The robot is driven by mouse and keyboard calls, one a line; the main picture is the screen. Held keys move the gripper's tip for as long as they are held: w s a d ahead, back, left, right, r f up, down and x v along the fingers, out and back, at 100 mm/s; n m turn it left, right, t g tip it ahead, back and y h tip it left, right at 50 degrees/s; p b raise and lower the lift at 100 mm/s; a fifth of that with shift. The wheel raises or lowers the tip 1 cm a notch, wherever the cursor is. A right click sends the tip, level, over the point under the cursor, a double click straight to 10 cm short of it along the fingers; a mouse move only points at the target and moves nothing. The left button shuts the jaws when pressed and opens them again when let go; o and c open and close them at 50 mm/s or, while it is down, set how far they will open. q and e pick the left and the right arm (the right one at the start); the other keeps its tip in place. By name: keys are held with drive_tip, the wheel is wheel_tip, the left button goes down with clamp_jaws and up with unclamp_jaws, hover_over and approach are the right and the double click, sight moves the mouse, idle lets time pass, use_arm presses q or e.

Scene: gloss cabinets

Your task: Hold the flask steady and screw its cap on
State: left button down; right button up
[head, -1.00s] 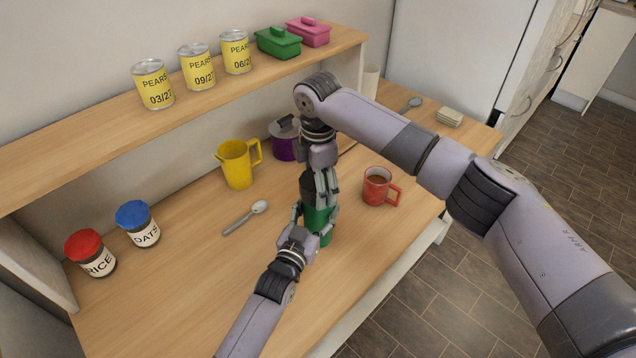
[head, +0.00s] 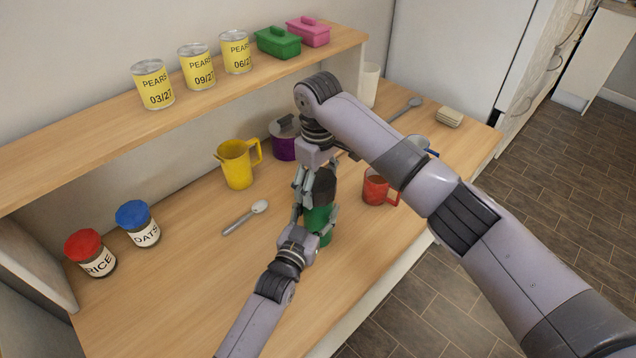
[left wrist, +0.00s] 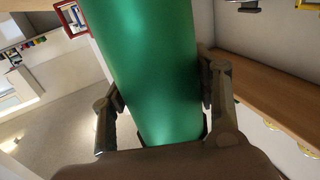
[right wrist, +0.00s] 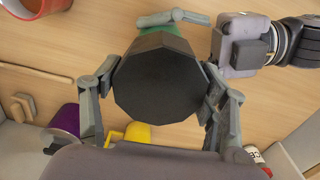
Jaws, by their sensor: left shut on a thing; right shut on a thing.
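The green flask (head: 318,217) stands upright on the wooden counter, and its green side fills the middle of the left wrist view (left wrist: 150,70). My left gripper (head: 311,228) is shut around the flask's lower body. The black cap (head: 324,181) sits on top of the flask. My right gripper (head: 317,191) comes from above and is shut on the cap, with a finger on either side. The cap's dark faceted top shows in the right wrist view (right wrist: 155,82). The thread between cap and flask is hidden, so I cannot tell how tight the cap is.
A red mug (head: 375,188) stands close right of the flask. A yellow jug (head: 237,165), a purple pot (head: 284,146) and a spoon (head: 245,217) lie behind and left. Jars of rice (head: 91,256) and oats (head: 138,225) stand far left. The front left counter is clear.

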drive_tip(key=shift+m, duration=0.9)
drive_tip(key=o, duration=1.3)
drive_tip(key=shift+r, duration=2.25)
drive_tip(key=shift+c, duration=0.5)
